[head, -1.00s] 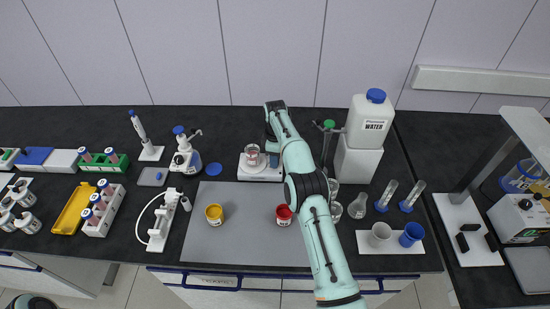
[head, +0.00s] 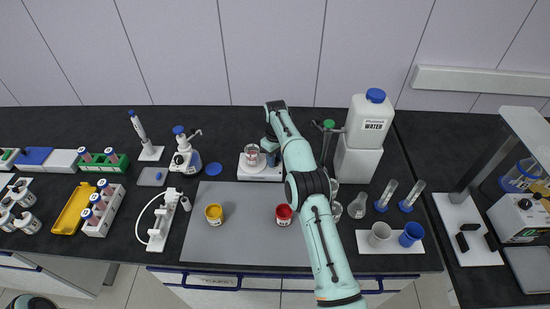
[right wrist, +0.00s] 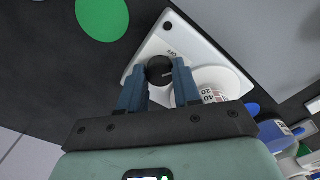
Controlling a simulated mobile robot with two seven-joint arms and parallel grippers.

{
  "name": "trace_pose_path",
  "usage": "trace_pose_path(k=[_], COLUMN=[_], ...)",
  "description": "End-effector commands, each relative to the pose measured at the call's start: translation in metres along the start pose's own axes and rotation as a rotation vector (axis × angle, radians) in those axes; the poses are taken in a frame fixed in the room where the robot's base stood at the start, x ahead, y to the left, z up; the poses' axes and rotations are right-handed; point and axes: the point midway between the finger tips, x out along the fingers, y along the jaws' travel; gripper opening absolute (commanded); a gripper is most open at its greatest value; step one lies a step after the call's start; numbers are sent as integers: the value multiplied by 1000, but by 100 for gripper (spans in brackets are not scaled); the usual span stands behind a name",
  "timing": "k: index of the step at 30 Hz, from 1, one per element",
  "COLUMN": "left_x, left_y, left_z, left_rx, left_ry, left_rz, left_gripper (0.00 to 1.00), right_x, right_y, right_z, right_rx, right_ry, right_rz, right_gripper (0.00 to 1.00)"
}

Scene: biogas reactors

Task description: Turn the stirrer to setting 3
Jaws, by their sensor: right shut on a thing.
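The stirrer (head: 246,173) is a white, flat unit at the back middle of the bench in the head view, with a glass beaker (head: 252,154) on its plate. In the right wrist view the white stirrer housing (right wrist: 178,36) carries a round black knob (right wrist: 159,70) with a small pale mark. My right gripper (right wrist: 160,76) has its two blue fingers on either side of this knob and is shut on it. In the head view my right arm hides the stirrer's right part and the knob. The setting cannot be read. My left gripper is not in view.
A white waste canister (head: 368,122) stands right of my right arm, with a green-topped item (head: 329,124) beside it. A yellow jar (head: 214,213) and a red jar (head: 284,214) stand on the grey mat (head: 245,235). The mat between them is clear.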

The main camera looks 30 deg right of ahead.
Motion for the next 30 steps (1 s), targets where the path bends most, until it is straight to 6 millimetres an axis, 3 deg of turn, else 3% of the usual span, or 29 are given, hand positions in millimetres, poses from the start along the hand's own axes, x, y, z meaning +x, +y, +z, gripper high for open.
trace_pose_path(k=[12, 29, 30], left_x=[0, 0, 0], left_y=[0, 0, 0], left_z=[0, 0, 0], left_rx=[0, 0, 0], left_ry=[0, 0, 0], left_rz=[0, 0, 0], left_gripper=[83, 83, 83], right_x=[-2, -2, -2], right_y=[0, 0, 0], right_z=[-1, -1, -1], right_rx=[202, 233, 233], right_ry=[8, 10, 10], right_rz=[1, 1, 1], right_gripper=[2, 2, 39])
